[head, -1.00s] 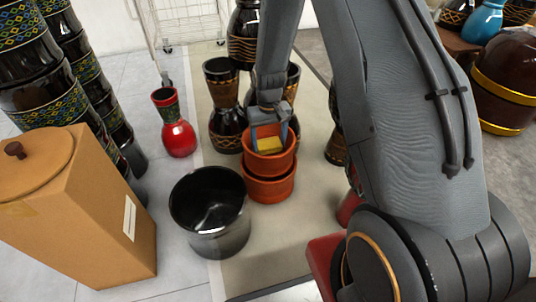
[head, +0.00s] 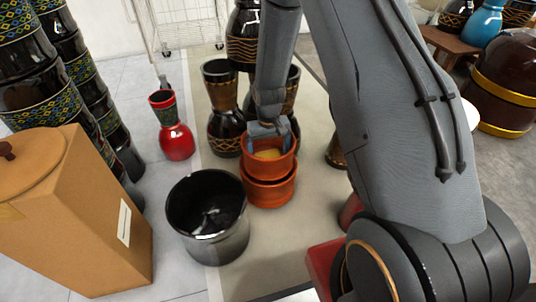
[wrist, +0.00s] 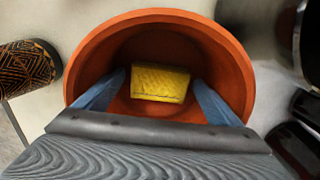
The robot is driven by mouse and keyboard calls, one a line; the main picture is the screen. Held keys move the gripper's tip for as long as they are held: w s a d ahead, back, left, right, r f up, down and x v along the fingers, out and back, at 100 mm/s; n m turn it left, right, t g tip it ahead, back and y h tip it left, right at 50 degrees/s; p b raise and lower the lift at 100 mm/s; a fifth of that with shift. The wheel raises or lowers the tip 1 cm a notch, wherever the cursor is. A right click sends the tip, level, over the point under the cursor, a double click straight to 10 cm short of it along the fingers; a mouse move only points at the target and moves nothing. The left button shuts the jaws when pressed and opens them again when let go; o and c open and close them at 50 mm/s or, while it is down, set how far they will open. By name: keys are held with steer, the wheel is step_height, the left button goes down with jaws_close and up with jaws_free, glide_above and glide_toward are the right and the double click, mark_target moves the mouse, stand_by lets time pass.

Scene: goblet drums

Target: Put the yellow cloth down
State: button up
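My gripper (head: 268,136) points down into this pot's mouth. In the wrist view its two blue fingers (wrist: 159,76) are spread wide, one on each side of the cloth. Narrow gaps show between the fingers and the cloth. The fingertips are inside the pot's rim, and the cloth's underside is hidden.
The upper pot stands on another orange pot (head: 270,193). A black open pot (head: 212,240) is close at the left front. Dark goblet drums (head: 222,105) stand behind, and a red goblet drum (head: 175,140) stands at left. A brown box (head: 85,220) fills the left front.

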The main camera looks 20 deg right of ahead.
mark_target(268, 156)
step_height(268, 156, up, 12)
steer(key=p, duration=0.6)
steer(key=shift+r, duration=0.25)
steer(key=s+a+r+n, duration=0.3)
steer(key=s+a+r, duration=1)
steer(key=a+r, duration=0.45)
steer(key=s+a+r+n, duration=0.2)
steer(key=s+r, duration=0.2)
steer(key=s, duration=0.7)
steer(key=s+a+r+n+y, duration=0.1)
steer(key=s+r, duration=0.3)
steer(key=s, duration=0.7)
steer(key=shift+s+a+n+y, duration=0.2)
steer(key=shift+a+n+y, duration=0.15)
steer(key=shift+n, duration=0.15)
steer(key=shift+r+p, duration=0.65)
